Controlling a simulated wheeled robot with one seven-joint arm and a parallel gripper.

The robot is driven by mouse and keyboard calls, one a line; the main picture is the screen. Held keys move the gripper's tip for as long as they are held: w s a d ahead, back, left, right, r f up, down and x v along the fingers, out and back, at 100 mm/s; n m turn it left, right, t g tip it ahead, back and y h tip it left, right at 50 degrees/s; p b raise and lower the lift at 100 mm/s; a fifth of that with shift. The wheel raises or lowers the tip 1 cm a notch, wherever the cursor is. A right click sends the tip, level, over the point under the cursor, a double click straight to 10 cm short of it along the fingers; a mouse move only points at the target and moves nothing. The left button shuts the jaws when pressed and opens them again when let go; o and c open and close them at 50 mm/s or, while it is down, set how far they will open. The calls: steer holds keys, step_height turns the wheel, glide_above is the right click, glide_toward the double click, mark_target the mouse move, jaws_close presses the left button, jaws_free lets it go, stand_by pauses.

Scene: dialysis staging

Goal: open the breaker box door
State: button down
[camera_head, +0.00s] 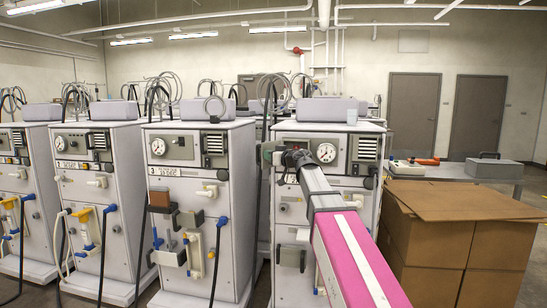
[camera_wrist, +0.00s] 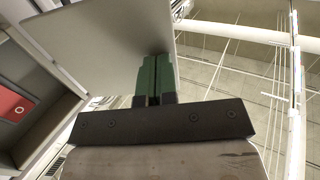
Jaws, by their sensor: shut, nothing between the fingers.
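A flat grey panel (camera_wrist: 105,38), which looks like the breaker box door, stands swung out in the wrist view. To its left is an open grey box (camera_wrist: 62,95) with a red part (camera_wrist: 14,106) inside. My gripper (camera_wrist: 156,62) has its green fingers shut together and empty. The fingertips overlap the panel's lower right part in the wrist view; I cannot tell if they touch it. In the head view my gripper (camera_head: 268,151) is at the upper front of a white machine, partly hidden by my arm. I cannot make out the box or door there.
White dialysis machines (camera_head: 100,200) stand in a row to the left. A large cardboard box (camera_head: 430,235) stands at the right, close to my arm. Behind it is a table (camera_head: 440,171) with a grey case (camera_head: 492,168). Two doors (camera_head: 412,110) are in the back wall.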

steer(key=shift+m+t+h, duration=0.8)
steer(key=shift+t+h, duration=0.1)
steer(key=shift+s+a+x, duration=0.1)
steer(key=shift+a+x, duration=0.05)
steer(key=shift+x, duration=1)
steer(key=shift+s+a+x, duration=0.15)
steer(key=shift+x, duration=1)
